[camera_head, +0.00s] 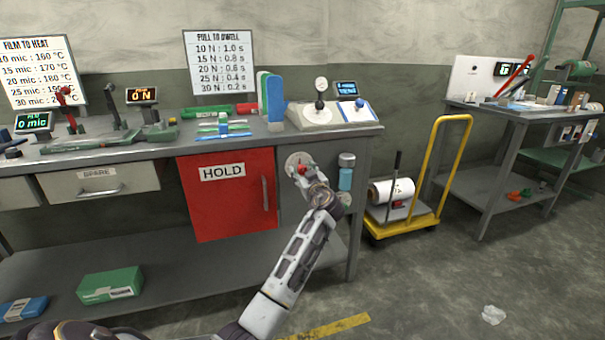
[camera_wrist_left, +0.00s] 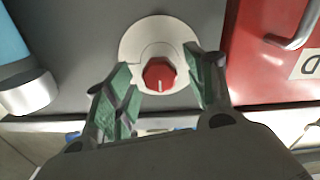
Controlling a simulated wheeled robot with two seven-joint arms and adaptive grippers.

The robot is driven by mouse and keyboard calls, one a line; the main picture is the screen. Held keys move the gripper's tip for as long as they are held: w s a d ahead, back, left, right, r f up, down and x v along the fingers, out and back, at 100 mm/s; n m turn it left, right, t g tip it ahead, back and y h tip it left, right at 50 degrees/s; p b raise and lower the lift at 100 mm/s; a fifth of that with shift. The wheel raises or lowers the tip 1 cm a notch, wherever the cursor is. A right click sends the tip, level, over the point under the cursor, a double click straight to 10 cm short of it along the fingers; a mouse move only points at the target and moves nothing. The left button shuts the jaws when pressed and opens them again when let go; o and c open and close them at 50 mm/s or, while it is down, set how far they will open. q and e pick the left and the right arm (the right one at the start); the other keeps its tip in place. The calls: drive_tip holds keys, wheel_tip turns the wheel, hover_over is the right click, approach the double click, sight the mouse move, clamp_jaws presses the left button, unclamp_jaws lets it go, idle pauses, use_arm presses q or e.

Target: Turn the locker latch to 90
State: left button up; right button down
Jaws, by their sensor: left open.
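The locker latch is a red knob (camera_wrist_left: 159,74) on a round white plate (camera_wrist_left: 135,42), mounted on the grey panel right of the red HOLD locker door (camera_head: 232,205). In the left wrist view a short white mark on the knob points toward the bottom of the picture. My left gripper (camera_head: 304,176) is in front of the latch and partly hides it in the head view. Its green-padded fingers are spread on either side of the knob, with gaps showing. I cannot tell how deep the fingertips reach. My right gripper is not in view.
The workbench top (camera_head: 160,150) is above. A yellow cart (camera_head: 415,217) stands to the right, and the floor in front is mostly clear.

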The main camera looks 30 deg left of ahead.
use_arm(q)
drive_tip(key=shift+x, duration=0.9)
drive_tip(key=c, duration=1)
